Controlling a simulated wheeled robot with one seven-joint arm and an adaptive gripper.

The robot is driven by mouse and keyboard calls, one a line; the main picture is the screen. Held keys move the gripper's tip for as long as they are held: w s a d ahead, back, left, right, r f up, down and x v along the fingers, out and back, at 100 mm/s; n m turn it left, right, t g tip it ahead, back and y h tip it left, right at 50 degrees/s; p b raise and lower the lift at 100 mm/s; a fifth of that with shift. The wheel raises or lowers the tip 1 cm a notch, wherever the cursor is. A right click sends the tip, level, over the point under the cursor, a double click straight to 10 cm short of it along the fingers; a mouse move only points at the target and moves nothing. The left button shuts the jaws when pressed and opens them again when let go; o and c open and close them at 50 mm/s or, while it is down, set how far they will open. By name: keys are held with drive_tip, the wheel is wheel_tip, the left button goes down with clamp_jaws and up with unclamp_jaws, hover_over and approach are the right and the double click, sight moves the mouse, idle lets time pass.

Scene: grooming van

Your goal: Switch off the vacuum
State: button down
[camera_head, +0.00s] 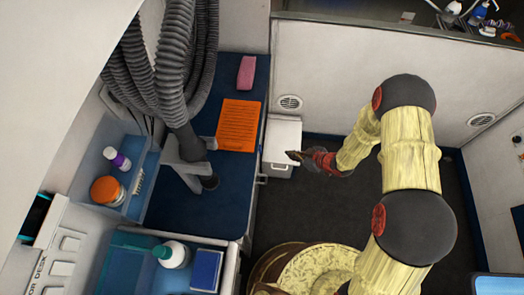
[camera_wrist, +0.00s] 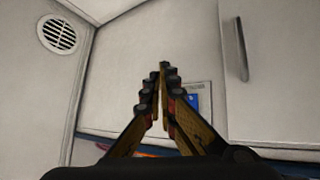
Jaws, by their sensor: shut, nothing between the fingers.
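A grey ribbed vacuum hose (camera_head: 160,75) hangs in loops at the upper left in the head view. Its grey nozzle (camera_head: 187,158) rests on the blue counter. A switch for the vacuum cannot be made out for certain; a wall panel (camera_head: 58,262) with several white switches and a partly cut-off label is at the lower left. My gripper (camera_head: 292,155) is over the floor side of the counter, to the right of the nozzle and apart from it. In the wrist view my gripper (camera_wrist: 164,66) has its fingertips together and empty, in front of a pale cabinet.
The blue counter (camera_head: 215,190) holds an orange sheet (camera_head: 239,125) and a pink block (camera_head: 246,72). A white box (camera_head: 282,133) stands beside the counter. Dark floor (camera_head: 315,205) is clear below my arm.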

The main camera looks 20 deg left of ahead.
sight(260, 149)
drive_tip(key=shift+a, duration=0.1)
drive_tip(key=s+a+f+b, duration=0.1)
drive_tip(key=s+a+b, duration=0.1)
drive_tip(key=a, duration=0.6)
drive_tip(key=shift+f, duration=0.15)
drive_tip(key=shift+a+b, duration=0.2)
drive_tip(key=shift+b, duration=0.1)
idle(1.3)
drive_tip(key=shift+a, duration=0.35)
drive_tip(key=shift+s+a+f, duration=0.1)
drive_tip(key=shift+s+a, duration=0.05)
drive_tip(key=shift+a, duration=0.2)
idle(0.6)
drive_tip(key=shift+d, duration=0.15)
drive_tip(key=shift+d, duration=0.65)
drive_tip(key=shift+w+d, duration=0.1)
drive_tip(key=shift+w, duration=0.1)
